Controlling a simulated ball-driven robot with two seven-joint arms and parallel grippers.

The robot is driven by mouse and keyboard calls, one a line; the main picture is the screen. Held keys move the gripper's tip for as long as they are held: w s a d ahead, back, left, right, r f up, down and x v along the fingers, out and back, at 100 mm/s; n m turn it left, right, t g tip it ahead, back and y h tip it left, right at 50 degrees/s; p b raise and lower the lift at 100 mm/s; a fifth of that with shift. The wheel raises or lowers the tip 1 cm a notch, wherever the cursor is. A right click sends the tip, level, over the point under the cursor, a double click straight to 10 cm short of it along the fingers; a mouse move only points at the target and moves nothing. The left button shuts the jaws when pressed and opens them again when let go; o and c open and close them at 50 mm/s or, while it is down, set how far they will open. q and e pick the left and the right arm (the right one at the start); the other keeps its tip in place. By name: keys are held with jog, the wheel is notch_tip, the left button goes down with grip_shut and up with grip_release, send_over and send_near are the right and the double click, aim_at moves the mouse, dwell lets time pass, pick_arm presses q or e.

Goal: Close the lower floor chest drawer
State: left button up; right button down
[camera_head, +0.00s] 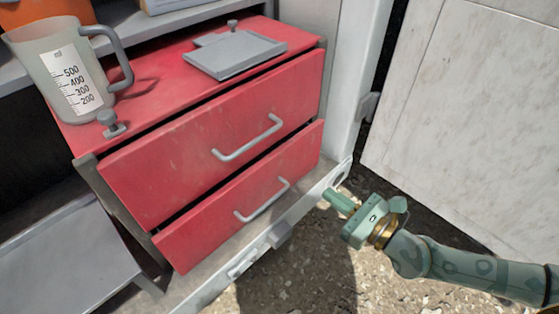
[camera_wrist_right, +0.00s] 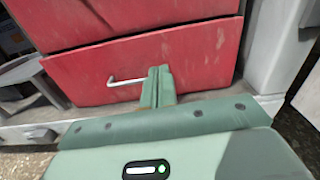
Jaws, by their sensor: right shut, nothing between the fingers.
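The lower drawer (camera_head: 235,203) of the red floor chest has a light grey bar handle (camera_head: 262,203). Its front juts out slightly, with a dark gap above it at the left. The upper drawer (camera_head: 215,140) sits above it with a similar handle. My right gripper (camera_head: 328,199) is shut and empty, in front of the chest and right of the lower handle. In the right wrist view the lower drawer (camera_wrist_right: 195,65) lies ahead of the shut fingers (camera_wrist_right: 157,75), which overlap its lower edge beside the handle (camera_wrist_right: 125,82). Contact cannot be told. My left gripper is out of view.
A measuring jug (camera_head: 65,70) and a grey tray (camera_head: 235,53) rest on the chest top. A pale sill (camera_head: 225,275) runs below the drawers. A white door panel (camera_head: 475,110) stands at the right. Gravel ground (camera_head: 310,270) lies in front.

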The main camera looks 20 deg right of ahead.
jog(key=b, duration=0.1)
send_near(280, 156)
jog(key=x, duration=0.6)
jog(key=shift+w+a+f, duration=0.25)
jog(key=shift+w, duration=0.05)
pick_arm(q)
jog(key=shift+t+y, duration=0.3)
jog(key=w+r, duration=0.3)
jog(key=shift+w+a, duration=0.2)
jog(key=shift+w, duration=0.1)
pick_arm(e)
jog(key=shift+w, duration=0.1)
jog(key=shift+w+a+r, duration=0.1)
jog(key=shift+w+a, duration=0.1)
jog(key=shift+w, duration=0.2)
jog(key=shift+x, duration=1.15)
jog(key=shift+d+r, duration=0.1)
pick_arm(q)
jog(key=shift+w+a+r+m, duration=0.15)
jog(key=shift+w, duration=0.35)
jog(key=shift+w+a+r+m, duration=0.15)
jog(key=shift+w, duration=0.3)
